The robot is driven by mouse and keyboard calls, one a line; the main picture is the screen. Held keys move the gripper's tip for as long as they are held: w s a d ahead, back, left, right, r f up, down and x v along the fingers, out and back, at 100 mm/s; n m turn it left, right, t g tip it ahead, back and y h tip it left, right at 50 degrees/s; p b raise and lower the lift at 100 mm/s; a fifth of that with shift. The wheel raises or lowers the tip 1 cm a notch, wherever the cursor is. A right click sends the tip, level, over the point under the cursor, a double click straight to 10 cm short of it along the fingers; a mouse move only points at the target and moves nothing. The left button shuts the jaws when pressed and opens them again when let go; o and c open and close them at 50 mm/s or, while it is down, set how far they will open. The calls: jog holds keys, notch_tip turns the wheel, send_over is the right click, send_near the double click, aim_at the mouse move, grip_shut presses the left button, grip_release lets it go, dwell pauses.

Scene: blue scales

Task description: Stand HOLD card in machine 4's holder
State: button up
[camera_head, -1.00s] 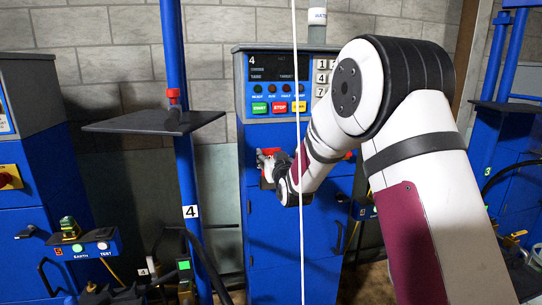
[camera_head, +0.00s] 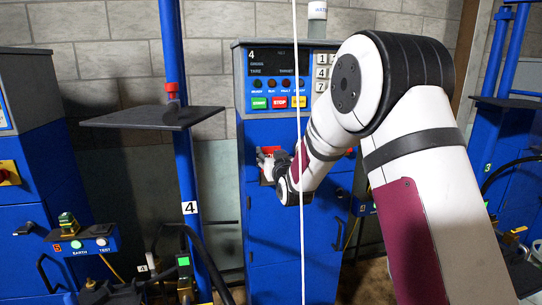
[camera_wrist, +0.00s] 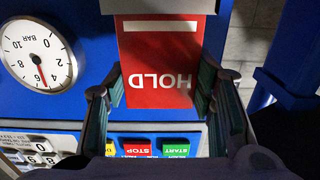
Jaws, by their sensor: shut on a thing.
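The red HOLD card (camera_wrist: 158,60), with a white strip, is between the fingers of my gripper (camera_wrist: 160,88) in the wrist view. My gripper is shut on its side edges. The lettering is upside down in that view. A light grey piece (camera_wrist: 165,6), perhaps the holder, meets the card's end at the picture top; whether the card is inside it or in front of it I cannot tell. In the head view my gripper (camera_head: 268,163) is at the front of blue machine 4 (camera_head: 285,225), below its buttons, with a little red showing; the holder is not distinguishable there.
Machine 4's control panel (camera_head: 278,75) has green, red and yellow buttons. A pressure gauge (camera_wrist: 38,55) is beside the card in the wrist view. A dark shelf (camera_head: 150,118) on a blue post stands to the left. A thin white line hangs in front.

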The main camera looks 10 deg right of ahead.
jog(key=shift+f+b, duration=0.35)
jog(key=shift+f, duration=0.25)
jog(key=o, duration=1.3)
jog(key=shift+c, duration=0.2)
jog(key=s, duration=1.2)
jog(key=shift+r, duration=0.1)
